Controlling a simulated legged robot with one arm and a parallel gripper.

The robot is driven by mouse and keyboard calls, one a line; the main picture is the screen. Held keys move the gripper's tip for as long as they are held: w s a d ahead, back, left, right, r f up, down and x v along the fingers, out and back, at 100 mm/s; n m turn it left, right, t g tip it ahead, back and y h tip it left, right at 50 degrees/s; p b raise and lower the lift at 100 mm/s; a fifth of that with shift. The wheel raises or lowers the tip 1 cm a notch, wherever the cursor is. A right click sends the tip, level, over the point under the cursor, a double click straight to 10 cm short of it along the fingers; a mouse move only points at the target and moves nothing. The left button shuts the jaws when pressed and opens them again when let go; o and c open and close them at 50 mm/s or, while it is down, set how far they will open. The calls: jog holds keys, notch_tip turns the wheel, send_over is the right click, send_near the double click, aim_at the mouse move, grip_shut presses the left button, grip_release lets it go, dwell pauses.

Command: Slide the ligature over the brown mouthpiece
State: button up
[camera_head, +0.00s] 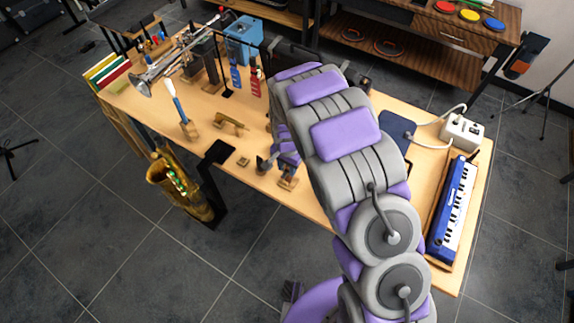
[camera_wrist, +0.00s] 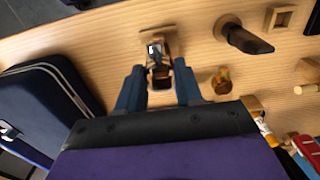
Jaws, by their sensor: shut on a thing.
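My gripper (camera_wrist: 159,88) has its two blue fingers closed on a small, dark, shiny ring, which looks like the ligature (camera_wrist: 160,76). The brown mouthpiece seems to be the reddish-brown piece (camera_wrist: 169,45) on a square wooden stand (camera_wrist: 148,34), just beyond the fingertips. The ligature lines up with it in the wrist view; I cannot tell whether it is around the mouthpiece or only above it. In the head view the stand (camera_head: 287,183) shows below my gripper, and my arm hides much of this spot.
A black mouthpiece (camera_wrist: 250,42) stands close to the right in the wrist view, near an amber piece (camera_wrist: 221,80) and a square wooden block (camera_wrist: 280,18). A dark blue case (camera_wrist: 40,100) lies left.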

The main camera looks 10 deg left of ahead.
aim_at(288, 178)
jog(key=shift+f, duration=1.9)
dwell(1.1)
jog(key=o, duration=1.1)
jog(key=shift+r, duration=0.1)
jog(key=shift+r+p, duration=0.8)
jog(key=shift+r, duration=2.1)
